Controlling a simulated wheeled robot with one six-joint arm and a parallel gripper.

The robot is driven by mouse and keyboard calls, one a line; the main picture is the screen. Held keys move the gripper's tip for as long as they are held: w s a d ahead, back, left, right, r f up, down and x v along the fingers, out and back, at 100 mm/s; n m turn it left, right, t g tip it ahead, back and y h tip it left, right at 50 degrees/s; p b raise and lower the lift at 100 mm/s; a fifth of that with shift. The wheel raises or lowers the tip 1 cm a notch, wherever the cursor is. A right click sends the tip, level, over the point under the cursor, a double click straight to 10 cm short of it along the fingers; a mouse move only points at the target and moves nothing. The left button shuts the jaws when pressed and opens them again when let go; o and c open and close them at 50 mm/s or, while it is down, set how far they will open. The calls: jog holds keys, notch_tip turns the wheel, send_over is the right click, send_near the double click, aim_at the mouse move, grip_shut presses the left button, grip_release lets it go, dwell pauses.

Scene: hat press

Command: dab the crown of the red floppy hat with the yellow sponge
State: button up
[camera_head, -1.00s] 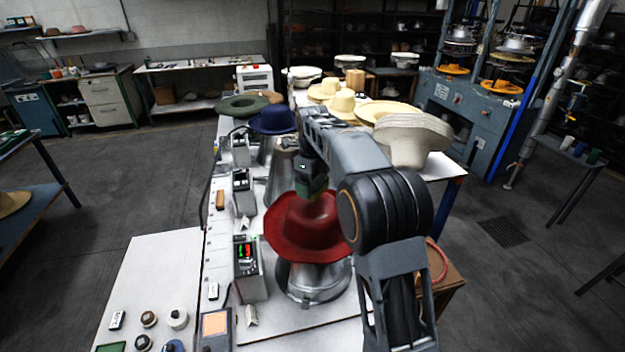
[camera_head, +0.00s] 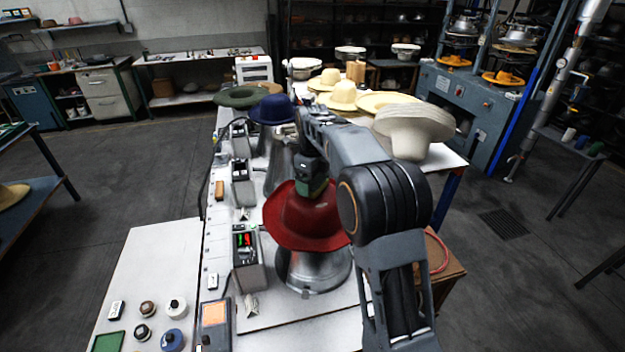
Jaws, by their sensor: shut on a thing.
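The red floppy hat (camera_head: 300,226) sits brim down on a shiny metal hat block (camera_head: 315,272) on the white bench. My gripper (camera_head: 314,190) points down at the crown from above. It is shut on a small block with a dark green face (camera_head: 316,188), which looks like the sponge; no yellow shows on it. The block overlaps the top of the crown in this view, and I cannot tell whether it touches. My arm hides the right side of the hat.
A grey control box (camera_head: 248,258) with lit digits stands left of the hat. The blue hat (camera_head: 272,112) stands behind it, the cream hats (camera_head: 415,128) at the back right.

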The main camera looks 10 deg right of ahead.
jog(key=shift+f, duration=0.6)
dwell(1.8)
notch_tip(320, 180, up, 5)
jog(key=p, duration=0.3)
jog(key=shift+r+p, duration=0.1)
jog(key=shift+p, duration=0.25)
jog(key=shift+r, duration=0.95)
